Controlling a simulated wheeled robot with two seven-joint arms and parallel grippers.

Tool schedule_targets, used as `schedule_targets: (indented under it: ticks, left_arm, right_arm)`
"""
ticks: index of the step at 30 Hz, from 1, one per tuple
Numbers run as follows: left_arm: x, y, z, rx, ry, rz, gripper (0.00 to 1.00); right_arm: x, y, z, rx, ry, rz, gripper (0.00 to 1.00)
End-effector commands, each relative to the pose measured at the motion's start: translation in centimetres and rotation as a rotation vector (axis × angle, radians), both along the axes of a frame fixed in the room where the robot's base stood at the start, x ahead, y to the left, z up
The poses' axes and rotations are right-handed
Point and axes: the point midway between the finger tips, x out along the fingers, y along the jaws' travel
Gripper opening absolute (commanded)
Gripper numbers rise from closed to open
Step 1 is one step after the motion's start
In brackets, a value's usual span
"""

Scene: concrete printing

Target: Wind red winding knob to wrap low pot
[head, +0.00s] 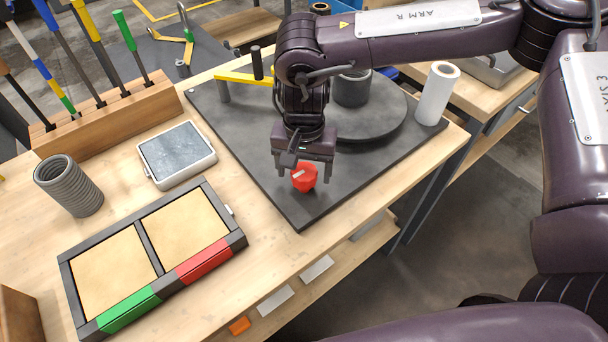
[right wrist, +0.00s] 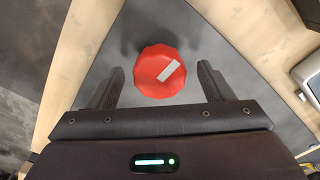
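The red winding knob (head: 304,177) sits near the front corner of the dark base plate (head: 300,211). In the right wrist view the knob (right wrist: 161,71) is faceted, with a pale stripe on top. My right gripper (head: 304,172) is above the knob, and its open fingers (right wrist: 160,84) stand on either side with gaps, not touching it. The low pot (head: 351,89) is dark grey and stands on the round turntable (head: 385,118), partly hidden by my right arm. A white roll (head: 437,93) stands upright at the plate's right corner. My left gripper is not in view.
A yellow arm (head: 246,78) with a dark handle is on the plate's left side. A framed two-panel tray (head: 243,240), a grey pad in a white case (head: 177,154), a ribbed grey cylinder (head: 69,186) and a wooden tool rack (head: 110,117) occupy the left bench.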

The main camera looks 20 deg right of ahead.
Motion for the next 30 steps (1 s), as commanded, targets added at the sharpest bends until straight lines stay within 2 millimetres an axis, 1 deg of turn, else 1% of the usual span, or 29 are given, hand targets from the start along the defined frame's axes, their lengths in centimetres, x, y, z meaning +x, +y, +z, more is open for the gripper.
schedule_targets:
  ticks: [1, 5, 6, 14, 17, 30]
  left_arm:
    - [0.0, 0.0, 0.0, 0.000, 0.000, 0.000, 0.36]
    - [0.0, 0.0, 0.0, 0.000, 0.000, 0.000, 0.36]
    - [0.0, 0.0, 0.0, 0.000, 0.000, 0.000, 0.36]
    - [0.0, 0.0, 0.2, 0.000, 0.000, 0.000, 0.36]
    - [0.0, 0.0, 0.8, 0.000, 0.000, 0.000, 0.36]
    - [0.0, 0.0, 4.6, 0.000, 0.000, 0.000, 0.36]
  right_arm:
    - [0.0, 0.0, 0.0, 0.000, 0.000, 0.000, 0.81]
    - [0.0, 0.0, 0.0, 0.000, 0.000, 0.000, 0.98]
    - [0.0, 0.0, 0.0, 0.000, 0.000, 0.000, 1.00]
    - [0.0, 0.0, 0.2, 0.000, 0.000, 0.000, 1.00]
    - [0.0, 0.0, 1.0, 0.000, 0.000, 0.000, 1.00]
    - [0.0, 0.0, 5.5, 0.000, 0.000, 0.000, 1.00]
